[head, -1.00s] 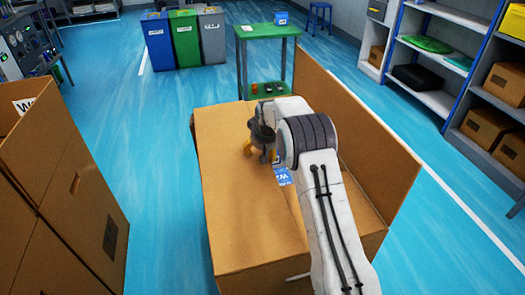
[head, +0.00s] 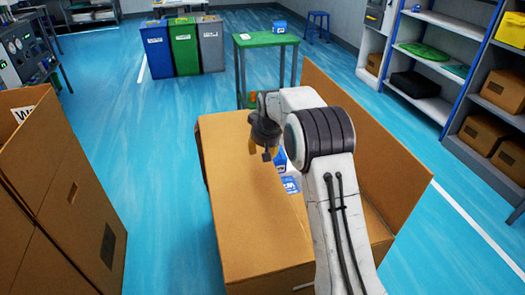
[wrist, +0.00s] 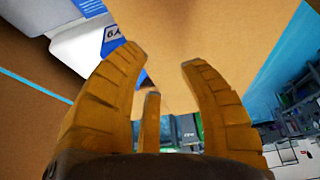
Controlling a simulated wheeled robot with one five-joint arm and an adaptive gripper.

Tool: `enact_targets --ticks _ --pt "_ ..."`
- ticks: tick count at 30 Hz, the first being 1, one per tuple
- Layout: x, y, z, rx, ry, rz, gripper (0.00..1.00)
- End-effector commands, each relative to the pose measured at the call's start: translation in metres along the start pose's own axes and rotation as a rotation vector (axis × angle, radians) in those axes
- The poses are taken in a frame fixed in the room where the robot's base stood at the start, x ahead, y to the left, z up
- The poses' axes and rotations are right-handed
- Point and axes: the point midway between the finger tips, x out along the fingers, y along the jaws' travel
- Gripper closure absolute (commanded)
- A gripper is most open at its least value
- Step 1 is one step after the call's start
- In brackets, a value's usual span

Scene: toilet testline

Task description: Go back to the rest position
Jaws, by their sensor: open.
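My gripper (head: 262,150) hangs above the cardboard surface of a large box (head: 245,215), left of my white arm's bend. In the wrist view my gripper (wrist: 160,62) has its ochre fingers spread, with nothing between them. Blue-and-white items (head: 291,185) lie on the cardboard just right of and below the gripper, partly hidden by my arm. In the wrist view a white item with a blue label (wrist: 112,42) shows beyond the left finger, apart from it as far as I can tell.
A raised cardboard flap (head: 365,140) stands to the right of my arm. Another cardboard box (head: 60,190) is at the left. A green table (head: 265,40) stands behind, with bins (head: 184,48) to its left. Shelves (head: 430,60) line the right. Blue floor between is clear.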

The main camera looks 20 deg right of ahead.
Motion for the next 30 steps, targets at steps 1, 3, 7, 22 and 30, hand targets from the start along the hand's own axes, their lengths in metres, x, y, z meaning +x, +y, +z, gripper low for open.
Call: enact_targets --ticks 1,3,7,22,30 --pt "0.0 0.0 0.0 0.0 0.001 0.0 0.62" --pt "0.0 0.0 0.0 0.0 0.001 0.0 0.62" --pt "0.0 0.001 -0.001 0.001 0.002 0.001 0.62" --pt "-0.088 -0.005 0.052 -0.003 -0.04 -0.004 0.62" --pt "-0.168 -0.011 0.145 -0.008 -0.101 -0.009 0.62"
